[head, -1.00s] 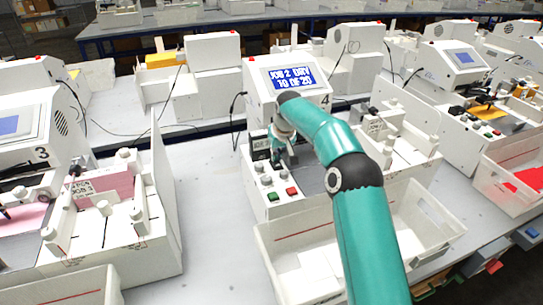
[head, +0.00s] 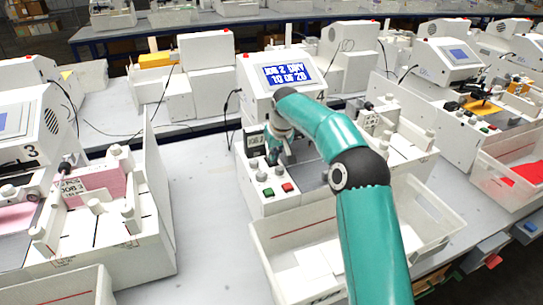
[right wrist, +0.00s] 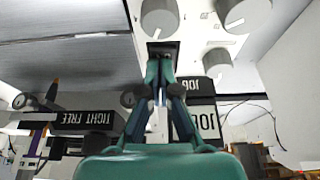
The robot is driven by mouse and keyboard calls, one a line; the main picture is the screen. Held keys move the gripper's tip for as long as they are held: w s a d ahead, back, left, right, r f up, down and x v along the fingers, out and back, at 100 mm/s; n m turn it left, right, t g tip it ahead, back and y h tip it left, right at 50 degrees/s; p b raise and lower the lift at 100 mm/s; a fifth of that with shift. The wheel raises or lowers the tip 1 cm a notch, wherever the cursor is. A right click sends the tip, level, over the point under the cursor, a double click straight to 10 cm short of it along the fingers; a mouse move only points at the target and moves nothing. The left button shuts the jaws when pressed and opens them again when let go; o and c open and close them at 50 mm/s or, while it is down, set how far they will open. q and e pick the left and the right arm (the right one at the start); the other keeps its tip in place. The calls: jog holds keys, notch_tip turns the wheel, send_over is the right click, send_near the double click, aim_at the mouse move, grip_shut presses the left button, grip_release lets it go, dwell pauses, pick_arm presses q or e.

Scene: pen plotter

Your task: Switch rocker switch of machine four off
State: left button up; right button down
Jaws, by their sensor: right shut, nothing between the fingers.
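Machine four (head: 256,85) is a white box with a lit blue screen (head: 289,74) showing "JOB 2" and a count. Its front panel (head: 252,185) has grey knobs, a green button (head: 268,192) and a red button (head: 287,187). My right gripper (head: 272,158) is shut and empty, low over the back of this panel. In the right wrist view its fingertips (right wrist: 160,68) point at a small dark part (right wrist: 163,47), likely the rocker switch, beside the big knobs (right wrist: 159,18). I cannot tell whether they touch, or which way the switch is tipped. My left gripper is out of view.
A white bin (head: 275,240) stands in front of machine four, partly behind my arm. Machine three (head: 30,120) with pink paper (head: 95,187) is at left. Another machine (head: 445,75) stands at right. Grey table (head: 200,190) is bare between machines three and four.

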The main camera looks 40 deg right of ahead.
jog(key=shift+r+p, duration=0.6)
jog(key=p+v, duration=0.2)
jog(key=shift+d+r, duration=0.1)
jog(key=shift+r, duration=0.3)
jog(key=v, duration=1)
jog(key=shift+b, duration=0.3)
